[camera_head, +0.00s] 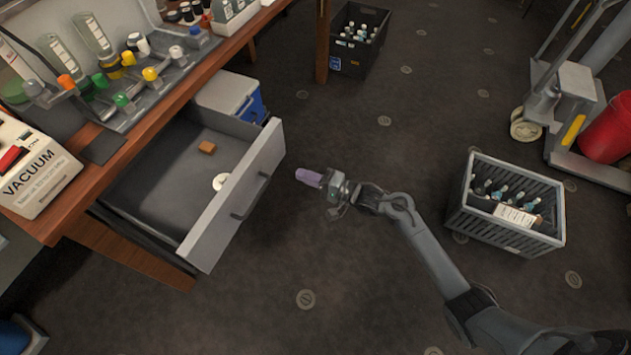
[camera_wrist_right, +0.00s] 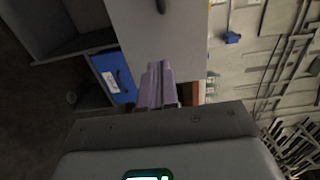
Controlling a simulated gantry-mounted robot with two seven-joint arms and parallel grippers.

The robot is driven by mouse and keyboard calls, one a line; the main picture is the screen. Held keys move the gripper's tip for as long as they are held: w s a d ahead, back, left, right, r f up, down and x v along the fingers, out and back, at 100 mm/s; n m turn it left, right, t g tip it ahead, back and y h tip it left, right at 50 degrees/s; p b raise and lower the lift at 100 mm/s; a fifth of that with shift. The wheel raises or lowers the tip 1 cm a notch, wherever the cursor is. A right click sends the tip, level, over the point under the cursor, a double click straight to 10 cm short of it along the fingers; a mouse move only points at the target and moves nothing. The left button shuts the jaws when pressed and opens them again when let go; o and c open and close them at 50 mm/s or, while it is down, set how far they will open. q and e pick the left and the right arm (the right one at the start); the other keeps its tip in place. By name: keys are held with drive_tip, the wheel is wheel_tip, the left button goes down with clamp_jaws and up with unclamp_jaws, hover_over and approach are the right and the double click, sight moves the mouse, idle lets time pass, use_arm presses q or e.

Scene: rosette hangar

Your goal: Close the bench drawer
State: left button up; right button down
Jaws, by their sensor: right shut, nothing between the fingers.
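The bench drawer (camera_head: 233,200) is pulled out from under the wooden bench (camera_head: 214,62). Its grey front panel carries a dark bar handle (camera_head: 250,196), and its bottom holds a small brown block (camera_head: 207,147) and a white round object (camera_head: 220,181). My right gripper (camera_head: 309,177) is shut and empty, with its purple fingertips to the right of the drawer front and apart from it in the head view. In the right wrist view the shut fingers (camera_wrist_right: 157,82) point toward the grey drawer front (camera_wrist_right: 185,45). My left gripper is not in view.
A blue and white box (camera_head: 230,97) stands beside the drawer under the bench. A grey crate of bottles (camera_head: 506,205) stands on the floor at the right, a black crate (camera_head: 358,40) at the back.

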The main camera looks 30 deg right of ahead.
sight(269, 161)
drive_tip(key=b+x, duration=0.3)
drive_tip(key=x, duration=0.5)
drive_tip(key=shift+f, duration=0.1)
drive_tip(key=shift+w+a, duration=0.3)
drive_tip(key=shift+w, duration=0.05)
drive_tip(key=shift+w, duration=0.1)
